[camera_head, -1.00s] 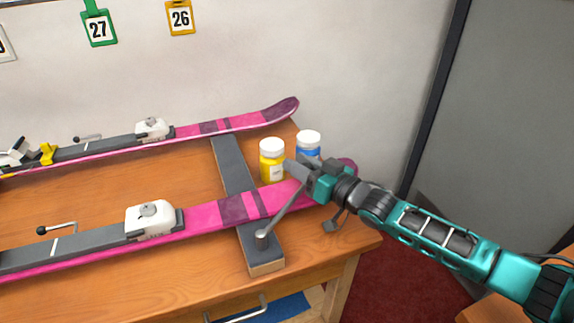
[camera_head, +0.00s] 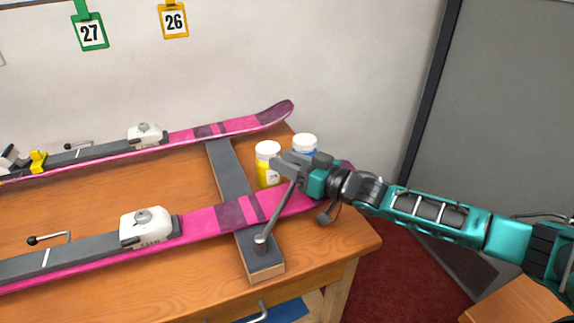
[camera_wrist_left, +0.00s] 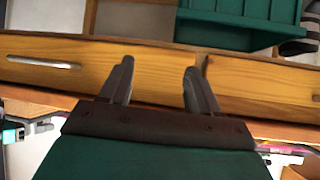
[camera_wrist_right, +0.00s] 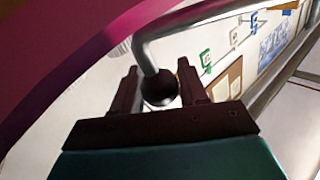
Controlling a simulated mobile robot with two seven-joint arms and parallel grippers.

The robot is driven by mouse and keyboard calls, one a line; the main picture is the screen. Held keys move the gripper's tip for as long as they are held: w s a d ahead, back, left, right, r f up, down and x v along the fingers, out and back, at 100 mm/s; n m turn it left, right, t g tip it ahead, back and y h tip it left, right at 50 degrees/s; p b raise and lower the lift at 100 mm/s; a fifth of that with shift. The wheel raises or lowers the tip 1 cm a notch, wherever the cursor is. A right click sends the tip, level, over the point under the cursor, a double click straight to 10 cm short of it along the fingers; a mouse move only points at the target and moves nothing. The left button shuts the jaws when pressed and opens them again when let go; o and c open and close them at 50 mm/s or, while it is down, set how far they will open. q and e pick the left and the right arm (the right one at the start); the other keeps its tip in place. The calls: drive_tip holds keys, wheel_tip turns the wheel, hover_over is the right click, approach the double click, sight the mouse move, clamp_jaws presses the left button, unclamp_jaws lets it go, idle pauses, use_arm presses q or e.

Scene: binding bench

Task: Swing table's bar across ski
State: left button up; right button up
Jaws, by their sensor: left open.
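The near pink ski (camera_head: 198,221) lies lengthwise on the bench, over a grey cross block (camera_head: 229,170). The table's bar (camera_head: 278,211) is a thin grey rod rising from a pivot (camera_head: 261,245) at the block's near end. In the head view it slants up and right across the near ski. My right gripper (camera_head: 283,166) is at its far end. In the right wrist view the bar's dark ball knob (camera_wrist_right: 160,88) sits between the fingers, apparently held. My left gripper (camera_wrist_left: 158,78) is open and empty, facing the bench's wooden front; it is outside the head view.
A second pink ski (camera_head: 240,126) lies behind. A yellow bottle (camera_head: 267,172) and a white-capped blue bottle (camera_head: 305,142) stand just behind my right gripper. A grey panel (camera_head: 510,110) stands to the right.

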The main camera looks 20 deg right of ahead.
drive_tip(key=shift+o, duration=1.3)
drive_tip(key=shift+f, duration=0.25)
drive_tip(key=shift+s, duration=0.1)
drive_tip(key=shift+s+d+f, duration=0.1)
drive_tip(key=shift+s+d, duration=0.15)
drive_tip(key=shift+s, duration=0.25)
drive_tip(key=p+v, duration=0.1)
drive_tip(key=v, duration=1)
drive_tip(key=shift+s+d+r, duration=0.2)
drive_tip(key=shift+s+r, duration=0.05)
drive_tip(key=shift+c, duration=0.4)
